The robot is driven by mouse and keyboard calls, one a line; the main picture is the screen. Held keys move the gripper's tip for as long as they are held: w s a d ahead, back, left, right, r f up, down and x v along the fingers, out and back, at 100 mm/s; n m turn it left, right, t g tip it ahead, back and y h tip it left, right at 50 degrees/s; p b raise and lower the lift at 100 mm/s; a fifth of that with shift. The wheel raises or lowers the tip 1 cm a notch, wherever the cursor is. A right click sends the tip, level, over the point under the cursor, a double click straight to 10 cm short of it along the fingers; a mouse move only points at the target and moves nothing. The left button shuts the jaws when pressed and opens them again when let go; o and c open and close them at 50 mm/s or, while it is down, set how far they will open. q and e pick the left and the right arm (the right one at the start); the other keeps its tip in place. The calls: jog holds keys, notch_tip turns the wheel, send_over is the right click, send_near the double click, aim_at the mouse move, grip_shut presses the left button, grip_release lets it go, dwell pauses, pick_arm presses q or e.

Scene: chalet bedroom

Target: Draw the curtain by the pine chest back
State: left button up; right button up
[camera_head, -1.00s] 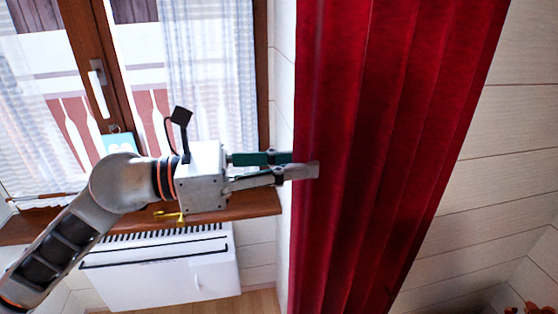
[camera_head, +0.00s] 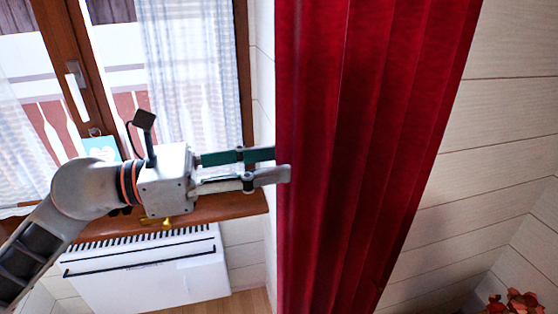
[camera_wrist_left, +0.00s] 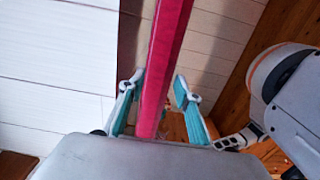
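The red curtain (camera_head: 375,150) hangs in long folds right of the window in the head view. My left gripper (camera_head: 281,164) is at the curtain's left edge. Its lower finger overlaps the front of the cloth; the upper fingertip ends at the edge, and its tip may be hidden behind the cloth. In the left wrist view the curtain (camera_wrist_left: 165,60) shows as a narrow red strip, edge-on, between the two spread fingers of the left gripper (camera_wrist_left: 158,80). A gap shows on the right side of the strip. My right gripper does not show. No pine chest is seen.
A wood-framed window (camera_head: 60,60) with sheer curtains (camera_head: 190,70) is at the left. Below are a wooden sill (camera_head: 225,206) and a white heater (camera_head: 150,270). Bare white plank wall (camera_head: 510,110) lies right of the curtain. Red leaves or flowers (camera_head: 515,300) show at lower right.

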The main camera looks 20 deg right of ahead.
pick_arm(q)
jog(key=a, duration=0.9)
jog(key=shift+a, duration=0.4)
jog(key=w+a+f+n+t, duration=0.4)
jog(key=n+t, duration=0.3)
jog(key=n, duration=0.5)
jog(key=w+a+f+n+t, duration=0.2)
jog(key=w+f+n+t, duration=0.35)
jog(key=n, duration=0.65)
jog(key=a+f+n+t+y, duration=0.3)
jog(key=f+n+y, duration=0.1)
jog(key=f+n, duration=0.35)
jog(key=a+f+n+t+y, duration=0.35)
jog(key=f+n, duration=0.25)
jog(key=f, duration=0.2)
jog(key=s+a+f+n+g+y, duration=0.2)
jog(key=s+f+n, duration=0.2)
jog(key=f, duration=0.5)
jog(key=s+a+f+n+g+y, duration=0.2)
jog(key=s+f+n+g+y, duration=0.1)
jog(key=s+f, duration=0.5)
jog(key=s+a+f+n+g+y, duration=0.2)
jog(key=s+f+n, duration=0.3)
jog(key=f, duration=0.7)
jog(key=shift+s+a+g+y, duration=0.3)
jog(key=shift+s+g+y, duration=0.05)
jog(key=shift+s+g, duration=0.3)
